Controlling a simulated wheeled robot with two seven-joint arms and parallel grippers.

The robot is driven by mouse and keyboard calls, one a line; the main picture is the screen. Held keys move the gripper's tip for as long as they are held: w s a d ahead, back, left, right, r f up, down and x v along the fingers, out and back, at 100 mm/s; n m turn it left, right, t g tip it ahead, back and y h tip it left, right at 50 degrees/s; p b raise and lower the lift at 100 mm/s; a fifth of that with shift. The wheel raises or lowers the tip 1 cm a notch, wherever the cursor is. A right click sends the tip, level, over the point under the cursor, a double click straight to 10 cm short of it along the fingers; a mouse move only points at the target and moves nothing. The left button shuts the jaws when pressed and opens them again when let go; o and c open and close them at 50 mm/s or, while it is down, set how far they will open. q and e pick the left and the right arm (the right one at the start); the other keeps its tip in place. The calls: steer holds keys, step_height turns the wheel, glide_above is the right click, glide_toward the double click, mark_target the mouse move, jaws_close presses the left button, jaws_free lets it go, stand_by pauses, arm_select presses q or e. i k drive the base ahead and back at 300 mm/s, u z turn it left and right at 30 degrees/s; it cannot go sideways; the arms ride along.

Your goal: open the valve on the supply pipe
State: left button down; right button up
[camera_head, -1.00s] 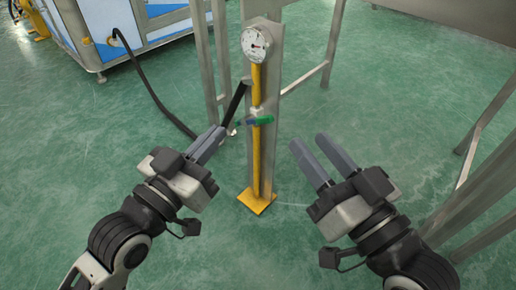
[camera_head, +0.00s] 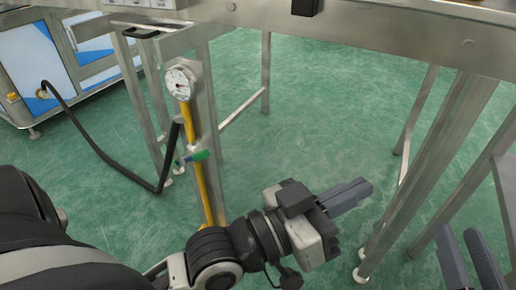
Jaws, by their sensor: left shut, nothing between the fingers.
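The valve's green handle (camera_head: 194,157) sits across the yellow supply pipe (camera_head: 187,122), left of centre, and points sideways. The pipe runs down a steel post below a round white gauge (camera_head: 180,83). My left arm crosses the bottom of the view in front of the pipe's lower end and hides its foot. My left gripper (camera_head: 365,187) is shut and empty, well to the right of the valve and apart from it. My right gripper (camera_head: 466,232) shows only its two fingers at the lower right edge; they are apart with nothing between them.
A black hose (camera_head: 105,155) loops from the blue and white machine (camera_head: 35,70) to the pipe. A steel table frame (camera_head: 360,40) spans the top, with legs (camera_head: 430,150) on the right. Green floor (camera_head: 310,120) lies open between post and legs.

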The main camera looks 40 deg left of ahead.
mark_target(189, 156)
steer(key=z, duration=0.1)
steer(key=k, duration=0.35)
steer(key=u, duration=1)
steer(key=i, duration=0.5)
